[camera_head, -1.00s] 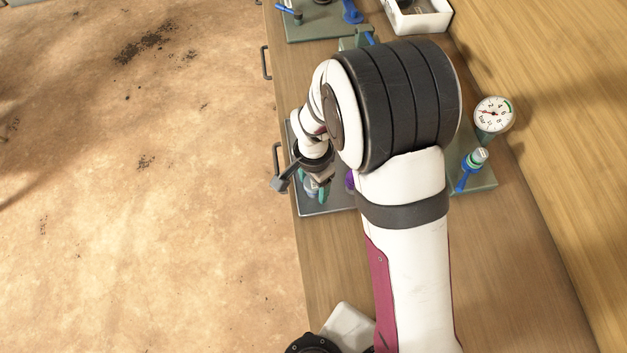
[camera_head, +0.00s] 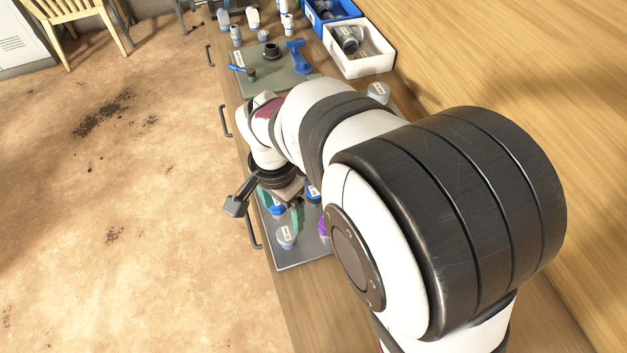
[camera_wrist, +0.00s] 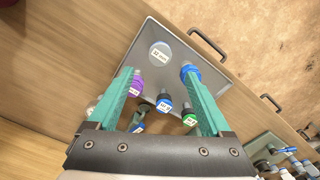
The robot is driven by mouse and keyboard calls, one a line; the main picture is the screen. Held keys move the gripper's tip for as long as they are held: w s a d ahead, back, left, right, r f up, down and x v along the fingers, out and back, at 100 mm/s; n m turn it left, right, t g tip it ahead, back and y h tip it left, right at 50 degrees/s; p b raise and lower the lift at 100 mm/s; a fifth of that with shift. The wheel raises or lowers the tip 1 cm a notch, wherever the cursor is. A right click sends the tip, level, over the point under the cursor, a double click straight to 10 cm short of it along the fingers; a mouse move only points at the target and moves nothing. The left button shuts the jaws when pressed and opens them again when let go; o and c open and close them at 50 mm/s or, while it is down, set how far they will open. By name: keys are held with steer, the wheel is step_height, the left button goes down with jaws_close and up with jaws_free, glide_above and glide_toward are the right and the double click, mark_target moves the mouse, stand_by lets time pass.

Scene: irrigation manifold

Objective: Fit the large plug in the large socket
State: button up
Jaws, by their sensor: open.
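A grey metal tray (camera_wrist: 150,32) on the bench holds several capped plugs. A grey, round-topped plug with a label (camera_wrist: 159,54) is the widest and stands near the tray's far end; it also shows in the head view (camera_head: 286,236). Beside it are a purple plug (camera_wrist: 135,85), blue plugs (camera_wrist: 164,104) and a green one (camera_wrist: 189,119). My gripper (camera_wrist: 157,72) is open and empty, with its green fingers apart above the tray; in the head view its fingers (camera_head: 287,208) point down there. I cannot tell which opening is the large socket.
A green-grey plate (camera_head: 262,84) farther along the bench carries a black ring fitting (camera_head: 271,50) and a blue-handled valve (camera_head: 297,58). Beyond are a white bin (camera_head: 360,65), a blue bin (camera_head: 330,12) and several upright fittings. My arm hides much of the near bench.

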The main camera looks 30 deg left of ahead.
steer(key=w+d+r+m, duration=0.1)
steer(key=d+r, duration=0.5)
steer(key=d, duration=0.6)
steer(key=s+d+r+m+y, duration=0.1)
steer(key=s+d+r, duration=0.1)
steer(key=s+d, duration=0.9)
steer(key=d, duration=0.3)
steer(key=shift+s+m+y, duration=0.15)
steer(key=shift+m+y, duration=0.15)
steer(key=shift+y, duration=0.1)
steer(key=shift+o, duration=0.5)
steer(key=shift+a, duration=0.15)
